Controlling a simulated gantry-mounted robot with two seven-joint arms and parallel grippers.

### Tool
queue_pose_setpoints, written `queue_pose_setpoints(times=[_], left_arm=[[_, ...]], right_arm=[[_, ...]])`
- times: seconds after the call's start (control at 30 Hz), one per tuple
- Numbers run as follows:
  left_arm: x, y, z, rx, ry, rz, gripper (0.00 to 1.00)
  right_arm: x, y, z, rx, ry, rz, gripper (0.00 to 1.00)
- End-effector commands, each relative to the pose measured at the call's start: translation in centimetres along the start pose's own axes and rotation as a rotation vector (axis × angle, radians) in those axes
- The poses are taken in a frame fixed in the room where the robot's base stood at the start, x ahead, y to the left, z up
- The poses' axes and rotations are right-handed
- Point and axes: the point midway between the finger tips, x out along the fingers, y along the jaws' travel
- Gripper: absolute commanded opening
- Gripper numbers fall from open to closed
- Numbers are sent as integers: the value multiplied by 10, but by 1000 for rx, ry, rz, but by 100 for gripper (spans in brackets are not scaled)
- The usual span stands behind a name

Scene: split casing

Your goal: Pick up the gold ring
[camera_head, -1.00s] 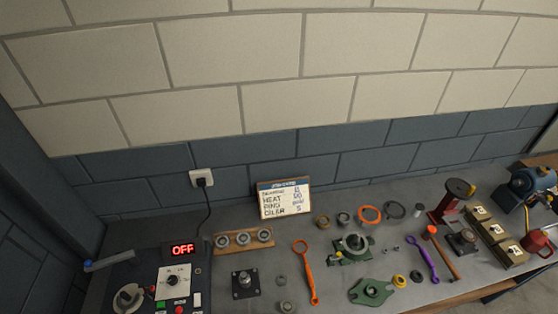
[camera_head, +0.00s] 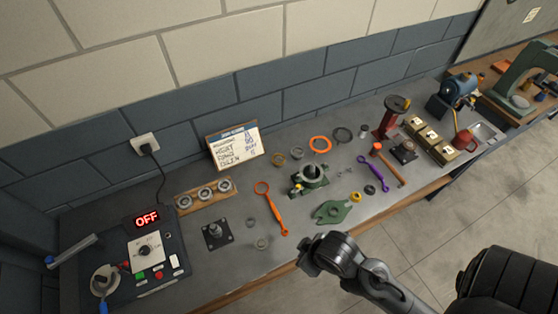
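A small gold-brown ring (camera_head: 279,160) lies on the grey workbench, in front of the sign board. It is the leftmost of a row with a grey ring (camera_head: 297,153), a larger orange ring (camera_head: 320,144) and a dark ring (camera_head: 343,134). A small yellow ring-like part (camera_head: 355,196) lies nearer the front edge, beside the green flange (camera_head: 331,212). Dark links of my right arm show at the lower right, in front of the bench. No gripper fingers can be made out, and nothing touches the rings.
A green casing (camera_head: 309,177) stands just in front of the rings. An orange wrench (camera_head: 271,208), a purple wrench (camera_head: 374,174) and a hammer (camera_head: 388,163) lie around it. A control box (camera_head: 146,250) reading OFF stands at left. A red stand (camera_head: 391,118) is at right.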

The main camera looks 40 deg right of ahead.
Motion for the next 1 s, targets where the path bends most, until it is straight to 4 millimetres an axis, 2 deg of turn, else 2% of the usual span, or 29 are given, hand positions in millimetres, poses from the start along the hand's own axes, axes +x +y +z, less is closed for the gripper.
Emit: queue_pose_setpoints(times=[0.43,0.8,1.0], left_arm=[[0,-1,0,3,0,-3,44],[0,-3,1,12,-1,-10,100],[0,-1,0,5,0,-5,100]], right_arm=[[0,0,0,0,0,0,0],[0,0,0,0,0,1,0],[0,0,0,0,0,1,0]])
